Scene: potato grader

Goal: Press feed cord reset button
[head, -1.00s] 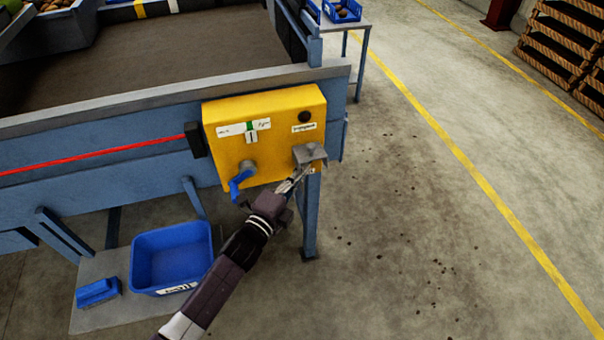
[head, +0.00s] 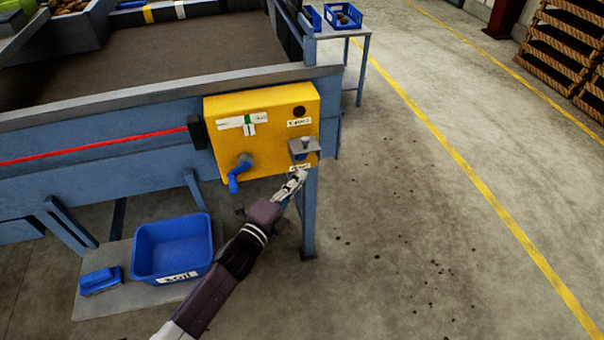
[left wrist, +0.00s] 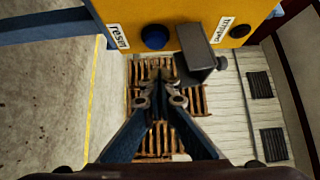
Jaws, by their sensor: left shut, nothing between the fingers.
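The yellow control box (head: 226,150) is on the blue machine frame. The blue reset button (left wrist: 154,37) shows uncovered in the left wrist view, beside a "reset" label (left wrist: 118,38). In the head view the button (head: 300,156) shows below a grey cover (head: 312,146). The cover (left wrist: 196,46) juts out from the box right beside the button in the wrist view. My left gripper (head: 302,174) is shut and empty, just below the button in the head view. Its fingertips (left wrist: 161,82) appear apart from the button in the wrist view. My right gripper is out of view.
A blue rotary handle (head: 237,175) is at the box's lower left, and a dark round lamp (head: 299,111) is above the cover. A red cord (head: 95,151) runs to the box's left side. A blue tub (head: 172,248) stands below.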

